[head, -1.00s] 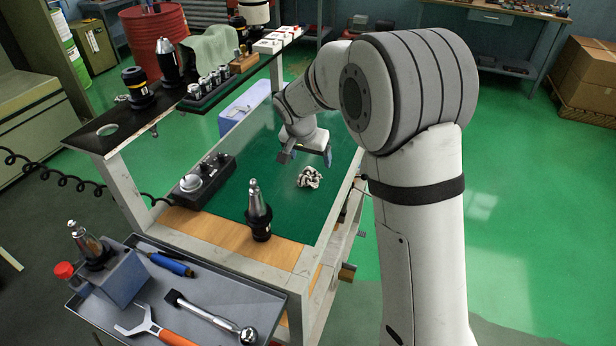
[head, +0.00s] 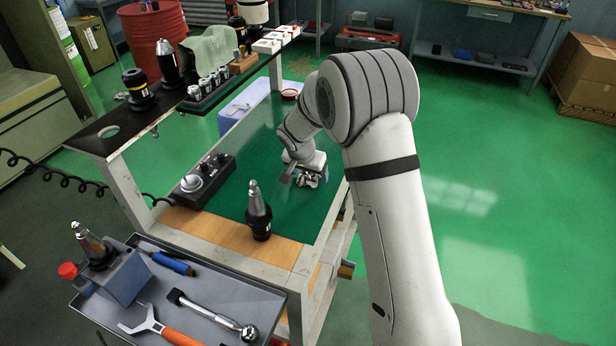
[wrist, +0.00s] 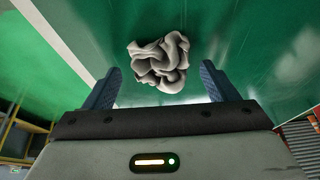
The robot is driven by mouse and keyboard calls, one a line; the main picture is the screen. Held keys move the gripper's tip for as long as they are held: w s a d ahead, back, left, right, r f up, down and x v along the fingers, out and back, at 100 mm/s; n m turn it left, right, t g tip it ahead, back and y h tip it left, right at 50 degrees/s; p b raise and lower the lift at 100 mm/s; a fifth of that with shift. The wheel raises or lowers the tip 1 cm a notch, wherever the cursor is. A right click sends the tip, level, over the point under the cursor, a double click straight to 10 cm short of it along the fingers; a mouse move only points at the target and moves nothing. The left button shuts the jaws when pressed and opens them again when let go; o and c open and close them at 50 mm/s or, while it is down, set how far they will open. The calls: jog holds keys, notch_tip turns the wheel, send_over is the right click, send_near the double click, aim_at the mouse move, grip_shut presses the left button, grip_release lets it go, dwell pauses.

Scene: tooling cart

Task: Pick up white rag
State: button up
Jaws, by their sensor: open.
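The white rag (head: 308,180) is a crumpled whitish bundle on the green mat (head: 222,215) of the cart, partly hidden by my gripper in the head view. In the wrist view the rag (wrist: 160,62) lies ahead of my gripper (wrist: 158,82), roughly centred between the two blue-grey fingers. My gripper is open, and it also shows in the head view (head: 306,176), low over the mat right beside the rag. I cannot tell whether a finger touches the rag.
A black tool holder (head: 259,212) stands upright on the mat's near edge. A black control box (head: 205,180) lies at the left. A grey tray (head: 225,300) with tools hangs at the near end.

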aim_at(309, 174)
jog(key=c, duration=1.1)
jog(key=shift+r, duration=0.1)
notch_tip(309, 174, up, 10)
jog(key=shift+f+b, duration=0.1)
jog(key=shift+b, duration=0.5)
